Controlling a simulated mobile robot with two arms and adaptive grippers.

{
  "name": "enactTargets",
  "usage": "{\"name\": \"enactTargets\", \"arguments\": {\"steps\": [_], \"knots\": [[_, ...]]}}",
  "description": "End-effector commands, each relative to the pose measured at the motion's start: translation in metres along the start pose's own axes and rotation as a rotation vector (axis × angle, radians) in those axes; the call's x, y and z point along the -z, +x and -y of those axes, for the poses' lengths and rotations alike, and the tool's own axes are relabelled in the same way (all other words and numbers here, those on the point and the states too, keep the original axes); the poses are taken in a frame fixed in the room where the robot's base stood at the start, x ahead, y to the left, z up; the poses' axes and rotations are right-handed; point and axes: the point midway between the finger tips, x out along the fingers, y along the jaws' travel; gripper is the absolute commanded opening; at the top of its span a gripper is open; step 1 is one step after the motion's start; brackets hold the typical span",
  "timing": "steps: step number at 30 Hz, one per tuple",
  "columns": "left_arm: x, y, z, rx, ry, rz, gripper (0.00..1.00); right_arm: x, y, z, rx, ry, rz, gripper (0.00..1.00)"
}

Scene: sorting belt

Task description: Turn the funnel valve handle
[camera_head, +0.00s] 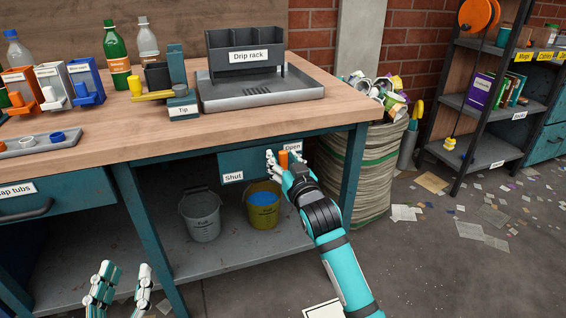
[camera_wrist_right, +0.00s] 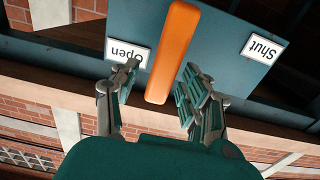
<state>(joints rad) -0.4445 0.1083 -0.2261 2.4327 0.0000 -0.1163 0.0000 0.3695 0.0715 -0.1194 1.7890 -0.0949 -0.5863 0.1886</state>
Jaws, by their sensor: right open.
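The orange valve handle (camera_head: 283,157) is on a blue panel under the workbench's front edge, close to the "Open" label (camera_head: 293,147). The "Shut" label (camera_head: 233,177) is further left. In the right wrist view, upside down, the handle (camera_wrist_right: 172,50) is a long, slightly tilted bar beside "Open" (camera_wrist_right: 127,53), with "Shut" (camera_wrist_right: 262,48) apart from it. My right gripper (camera_head: 284,160) is open, with fingers on either side of the handle's end; I cannot tell whether they touch it. My left gripper (camera_head: 124,270) is open and empty at the bottom left.
A grey bucket (camera_head: 203,217) and a yellow bucket (camera_head: 264,222) with blue contents stand on the lower shelf. The bench leg (camera_head: 355,178) and a full sack (camera_head: 374,192) are right of the handle. The drip rack's tray (camera_head: 225,101) is on the bench above.

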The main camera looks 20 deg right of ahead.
Motion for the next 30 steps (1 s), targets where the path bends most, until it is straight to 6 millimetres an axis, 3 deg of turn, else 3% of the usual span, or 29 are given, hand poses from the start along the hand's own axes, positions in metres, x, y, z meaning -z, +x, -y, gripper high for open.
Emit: {"name": "enactTargets", "arguments": {"steps": [10, 21, 30], "knots": [[0.0049, 0.0003, -0.0007, -0.001, -0.001, -0.027, 0.4, 0.0004, 0.004, 0.0002, 0.0, 0.001, 0.0, 0.46], [0.0043, 0.0003, -0.0006, -0.001, -0.001, -0.025, 0.4, 0.0002, 0.0037, 0.0002, 0.0, 0.0, 0.0, 0.0], [0.0041, 0.0003, -0.0005, -0.001, -0.001, -0.024, 0.4, 0.0, 0.0037, 0.0001, 0.0, 0.0, 0.0, 0.0]]}}
